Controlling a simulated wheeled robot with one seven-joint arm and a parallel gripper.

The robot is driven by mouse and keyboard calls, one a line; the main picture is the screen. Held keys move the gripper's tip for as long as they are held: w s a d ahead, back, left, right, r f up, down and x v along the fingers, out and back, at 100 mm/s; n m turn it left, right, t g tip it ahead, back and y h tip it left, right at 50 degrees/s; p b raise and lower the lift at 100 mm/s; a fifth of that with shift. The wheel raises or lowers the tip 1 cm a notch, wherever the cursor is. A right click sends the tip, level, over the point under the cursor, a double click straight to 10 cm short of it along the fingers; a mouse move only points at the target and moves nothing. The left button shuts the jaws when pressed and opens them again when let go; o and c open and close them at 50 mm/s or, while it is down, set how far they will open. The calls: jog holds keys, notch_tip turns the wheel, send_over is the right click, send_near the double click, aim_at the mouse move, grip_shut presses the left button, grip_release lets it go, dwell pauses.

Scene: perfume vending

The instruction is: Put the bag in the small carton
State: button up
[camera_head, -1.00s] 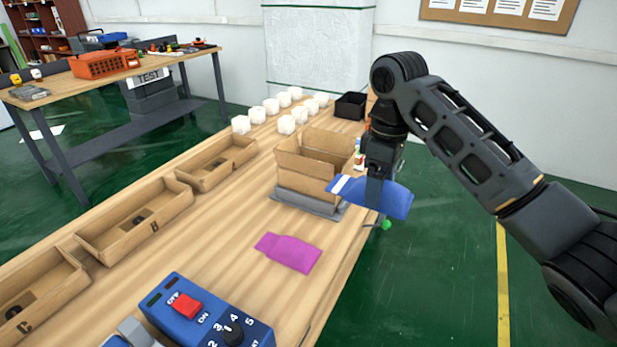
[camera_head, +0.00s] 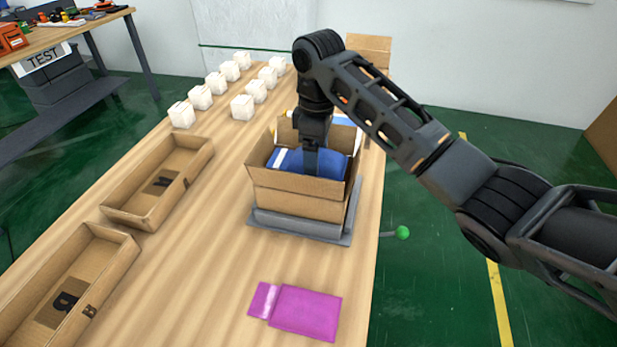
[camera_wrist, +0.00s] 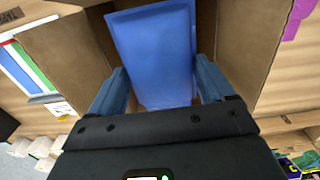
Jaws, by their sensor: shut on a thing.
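The blue bag (camera_head: 332,164) with a white strip at its left is held in my gripper (camera_head: 311,166), inside the mouth of the open small carton (camera_head: 298,205). The carton stands on a grey base (camera_head: 290,227) with its flaps up. In the wrist view the blue bag (camera_wrist: 153,50) lies between both fingers of my gripper (camera_wrist: 160,85), with the carton's cardboard wall (camera_wrist: 252,45) beside it. The bag's lower part is hidden by the carton's front wall, so I cannot tell whether it touches the bottom.
A magenta bag (camera_head: 300,310) lies flat on the wooden table (camera_head: 215,235) in front of the carton. Two open trays (camera_head: 160,183) (camera_head: 112,275) line the left edge. Several white boxes (camera_head: 242,107) stand at the back. A green-knobbed lever (camera_head: 402,233) sticks out at the right edge.

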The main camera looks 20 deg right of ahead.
jog(key=shift+f+p, duration=0.35)
jog(key=shift+f, duration=2.85)
jog(key=shift+f, duration=0.1)
jog(key=shift+f, duration=0.35)
jog(key=shift+f, duration=0.15)
jog(key=o, duration=1.1)
jog(key=shift+c, duration=0.2)
notch_tip(320, 180, up, 13)
jog(key=shift+r+b, duration=0.15)
jog(key=shift+b, duration=0.15)
